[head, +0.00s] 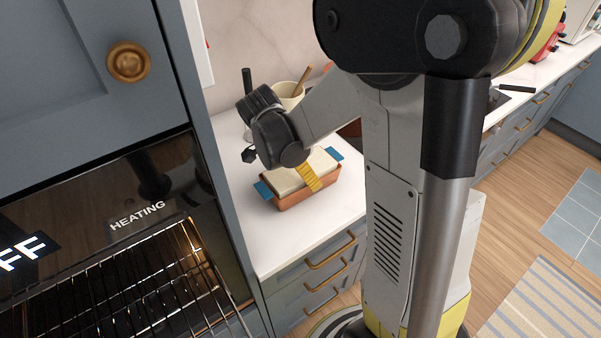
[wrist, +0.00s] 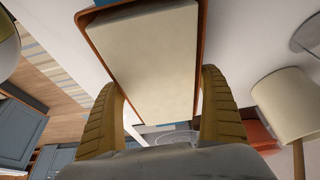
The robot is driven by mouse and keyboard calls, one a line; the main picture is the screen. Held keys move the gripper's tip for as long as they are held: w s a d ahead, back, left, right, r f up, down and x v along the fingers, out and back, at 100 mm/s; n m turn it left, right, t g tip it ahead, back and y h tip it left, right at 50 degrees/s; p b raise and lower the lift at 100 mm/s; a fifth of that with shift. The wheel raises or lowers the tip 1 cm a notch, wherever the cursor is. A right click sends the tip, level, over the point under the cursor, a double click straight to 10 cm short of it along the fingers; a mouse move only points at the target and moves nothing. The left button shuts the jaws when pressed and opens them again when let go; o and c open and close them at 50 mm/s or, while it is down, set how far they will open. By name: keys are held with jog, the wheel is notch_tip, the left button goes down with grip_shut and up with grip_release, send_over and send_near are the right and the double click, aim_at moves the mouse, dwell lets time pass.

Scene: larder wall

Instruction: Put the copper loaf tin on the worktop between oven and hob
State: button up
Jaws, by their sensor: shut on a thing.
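The copper loaf tin (head: 291,201) is filled level with something pale, like dough, and has blue pieces at both ends. It is low over or on the white worktop (head: 257,228), right of the oven (head: 130,225); I cannot tell whether its base touches. My gripper (head: 308,177) is shut on the tin, with a yellow finger against its near long side. In the wrist view, the tin's copper rim (wrist: 92,35) shows between both yellow fingers. The hob (head: 497,98) is partly hidden behind my arm at the right.
A cream crock (head: 289,97) with a wooden utensil stands behind the tin near the wall. The oven shows its glowing rack and a "HEATING" label. Drawers with brass handles (head: 330,250) lie below the worktop. Bare worktop lies in front of the tin.

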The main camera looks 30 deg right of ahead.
aim_at(293, 190)
jog(key=shift+r, duration=0.15)
jog(key=o, duration=1.1)
jog(key=shift+o, duration=0.2)
jog(key=s+a+r+n+t+y+p, duration=0.1)
jog(key=s+a+r+n+t+y, duration=0.1)
jog(key=s+a+r+n, duration=0.3)
jog(key=s+a+r+n+t+y+p, duration=0.2)
jog(key=s+a+r+n+t, duration=0.3)
jog(key=a+r+n, duration=0.3)
jog(key=shift+s+r+n, duration=0.45)
jog(key=shift+r+n, duration=0.85)
jog(key=shift+n, duration=1)
